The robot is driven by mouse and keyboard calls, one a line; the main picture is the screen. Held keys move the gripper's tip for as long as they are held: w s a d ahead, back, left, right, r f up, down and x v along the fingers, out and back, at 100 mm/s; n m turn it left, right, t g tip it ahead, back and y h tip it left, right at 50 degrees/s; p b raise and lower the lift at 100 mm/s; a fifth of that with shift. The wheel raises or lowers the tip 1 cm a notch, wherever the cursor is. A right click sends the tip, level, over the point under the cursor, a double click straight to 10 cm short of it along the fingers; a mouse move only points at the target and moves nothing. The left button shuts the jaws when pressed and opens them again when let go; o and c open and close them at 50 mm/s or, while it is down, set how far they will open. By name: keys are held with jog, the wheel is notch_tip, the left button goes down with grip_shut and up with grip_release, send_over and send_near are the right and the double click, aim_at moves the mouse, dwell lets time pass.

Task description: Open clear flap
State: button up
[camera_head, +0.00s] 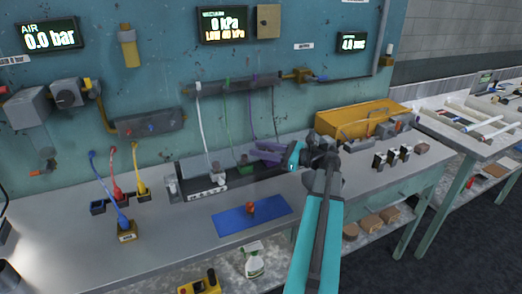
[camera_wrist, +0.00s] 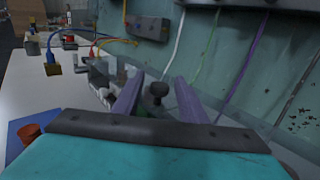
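The clear flap (camera_wrist: 232,122) shows in the wrist view as a see-through sheet running along the back of the bench. Its outline is hard to make out in the head view. A dark round knob (camera_wrist: 157,91) stands at it, between my fingertips. My gripper (camera_wrist: 157,97) has two purple fingers spread apart, one on each side of the knob. I cannot tell whether either finger touches it. In the head view my gripper (camera_head: 262,151) is above the long black holder (camera_head: 238,180), near the green fitting (camera_head: 243,164). My fingers hide part of the holder.
White, green and purple tubes hang from a wall manifold (camera_head: 228,86) just behind. A blue mat (camera_head: 240,219) with an orange-red object (camera_head: 251,207) lies in front. A yellow case (camera_head: 352,119) stands right.

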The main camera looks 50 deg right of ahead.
grip_shut()
